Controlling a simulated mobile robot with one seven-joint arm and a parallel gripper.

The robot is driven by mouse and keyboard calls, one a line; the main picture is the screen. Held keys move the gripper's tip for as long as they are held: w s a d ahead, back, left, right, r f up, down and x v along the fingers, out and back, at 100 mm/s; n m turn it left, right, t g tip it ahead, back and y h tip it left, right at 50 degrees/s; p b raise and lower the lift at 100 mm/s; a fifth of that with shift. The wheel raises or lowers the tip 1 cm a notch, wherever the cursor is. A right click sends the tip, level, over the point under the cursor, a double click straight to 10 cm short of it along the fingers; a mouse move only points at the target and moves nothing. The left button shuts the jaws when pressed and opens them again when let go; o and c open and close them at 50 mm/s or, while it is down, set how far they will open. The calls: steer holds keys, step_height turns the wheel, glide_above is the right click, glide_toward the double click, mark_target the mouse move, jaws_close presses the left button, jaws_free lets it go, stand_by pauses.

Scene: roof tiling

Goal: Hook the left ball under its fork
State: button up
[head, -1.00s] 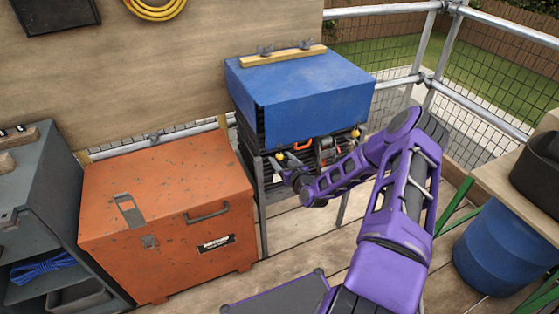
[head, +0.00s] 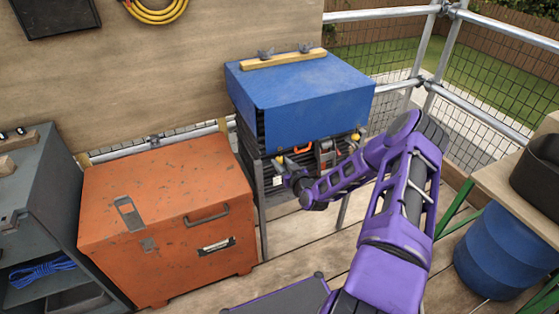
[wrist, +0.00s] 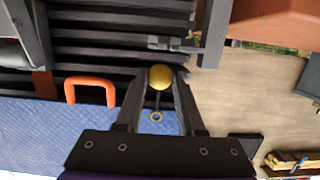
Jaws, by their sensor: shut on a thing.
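The left ball (wrist: 160,76) is yellow and sits between the fingertips of my gripper (wrist: 161,80), which is shut on it. A thin cord seems to run from the ball to a brass eyelet (wrist: 156,117) in the blue cover (wrist: 50,120). A pale grey metal piece (wrist: 166,43), which looks like the fork, lies just beyond the ball; a gap shows between them. In the head view my gripper (head: 284,171) is at the left front of the rack, below the cover (head: 305,95). Its fingertips are too small there to read.
Dark slats are stacked in the rack under the cover. An orange handle (wrist: 91,90) is beside my gripper. A second yellow ball (head: 356,137) hangs at the right. An orange chest (head: 165,215) stands close on the left.

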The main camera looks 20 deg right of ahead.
steer(key=shift+s+f, duration=0.15)
steer(key=shift+s, duration=0.95)
steer(key=shift+s+f, duration=0.15)
steer(key=shift+s, duration=0.9)
steer(key=shift+f, duration=0.1)
step_height(320, 180, down, 7)
steer(key=b, duration=0.3)
steer(key=shift+s+f, duration=0.15)
steer(key=shift+d, duration=0.1)
stand_by(0.5)
steer(key=shift+w+f, duration=0.15)
steer(key=shift+w, duration=2.25)
